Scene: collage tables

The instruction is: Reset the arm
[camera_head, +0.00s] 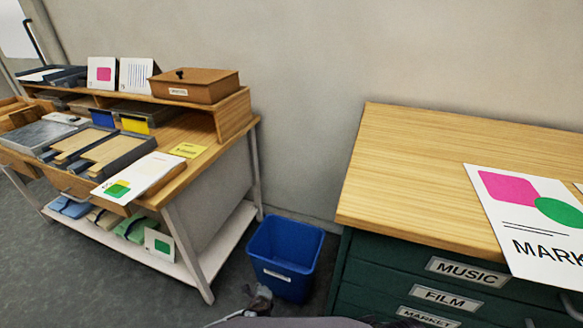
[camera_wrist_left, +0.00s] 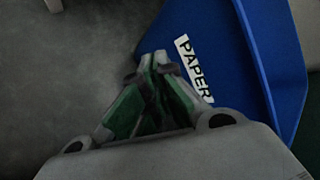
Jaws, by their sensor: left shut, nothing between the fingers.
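My left gripper (camera_head: 259,300) shows small and low at the bottom middle of the head view, in front of the blue bin. In the left wrist view its two fingers (camera_wrist_left: 159,62) are shut together at the tips with nothing between them. The blue bin (camera_head: 285,280) stands on the floor between the two tables. In the left wrist view the bin (camera_wrist_left: 262,70) carries a white label reading PAPER (camera_wrist_left: 194,68), just beyond and right of the fingertips. My right gripper is not in view.
A green cabinet with a wooden top (camera_head: 430,150) stands at the right, with drawers labelled MUSIC and FILM. A MARK... poster (camera_head: 510,215) lies on it, overhanging the front edge. A wooden worktable (camera_head: 200,135) with trays and cards stands left. Grey floor (camera_head: 110,280) is open at front left.

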